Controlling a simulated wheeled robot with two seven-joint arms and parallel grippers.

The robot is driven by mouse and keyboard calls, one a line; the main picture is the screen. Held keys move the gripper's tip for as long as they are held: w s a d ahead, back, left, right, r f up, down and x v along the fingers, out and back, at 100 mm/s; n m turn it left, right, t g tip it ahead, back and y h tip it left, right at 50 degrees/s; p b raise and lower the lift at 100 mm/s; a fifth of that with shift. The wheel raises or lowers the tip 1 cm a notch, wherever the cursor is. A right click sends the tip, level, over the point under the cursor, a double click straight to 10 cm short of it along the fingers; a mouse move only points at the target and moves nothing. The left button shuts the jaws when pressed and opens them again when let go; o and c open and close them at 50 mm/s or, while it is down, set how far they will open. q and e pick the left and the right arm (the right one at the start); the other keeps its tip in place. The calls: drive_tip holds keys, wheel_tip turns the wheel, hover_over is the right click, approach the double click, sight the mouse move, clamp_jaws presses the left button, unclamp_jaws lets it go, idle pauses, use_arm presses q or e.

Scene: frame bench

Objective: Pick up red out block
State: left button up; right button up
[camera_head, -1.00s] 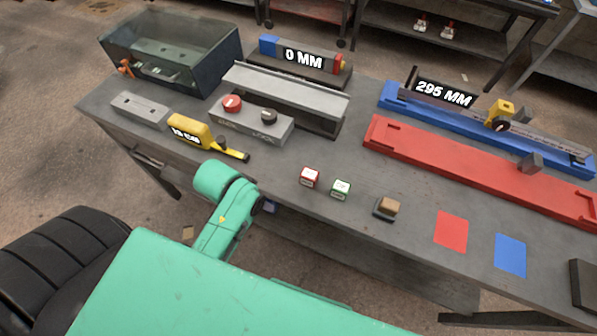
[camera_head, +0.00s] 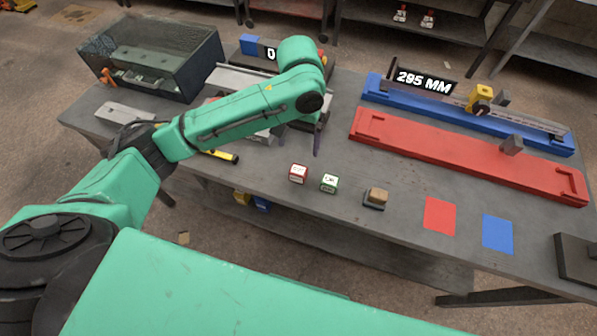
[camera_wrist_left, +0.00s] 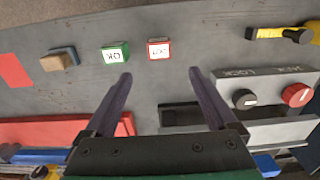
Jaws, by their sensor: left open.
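The red-edged block (camera_head: 298,173) with a white labelled face sits on the grey bench (camera_head: 255,172) near its front edge; it also shows in the left wrist view (camera_wrist_left: 158,48), its label upside down. A green-edged block (camera_head: 329,183) stands just to its right, and it shows in the left wrist view (camera_wrist_left: 115,53) too. My left gripper (camera_head: 316,146) hangs over the bench behind the two blocks. In the left wrist view its fingers (camera_wrist_left: 160,75) are apart and empty, with the red block beyond the gap between them. My right gripper is not in view.
A brown-topped block (camera_head: 377,195) and the red (camera_head: 440,216) and blue (camera_head: 498,235) patches lie to the right. A long red fixture (camera_head: 460,155) lies behind them. A two-knob grey box (camera_wrist_left: 270,107) and yellow tape measure (camera_wrist_left: 280,33) are at left, partly hidden by my arm.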

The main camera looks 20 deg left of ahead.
sight(299, 168)
use_arm(q)
wheel_tip(299, 168, down, 12)
drive_tip(key=p, duration=0.2)
drive_tip(key=shift+s+r+p, duration=0.1)
drive_tip(key=shift+r+p, duration=0.1)
drive_tip(key=shift+p, duration=0.1)
drive_tip(key=shift+f, duration=0.45)
clamp_jaws()
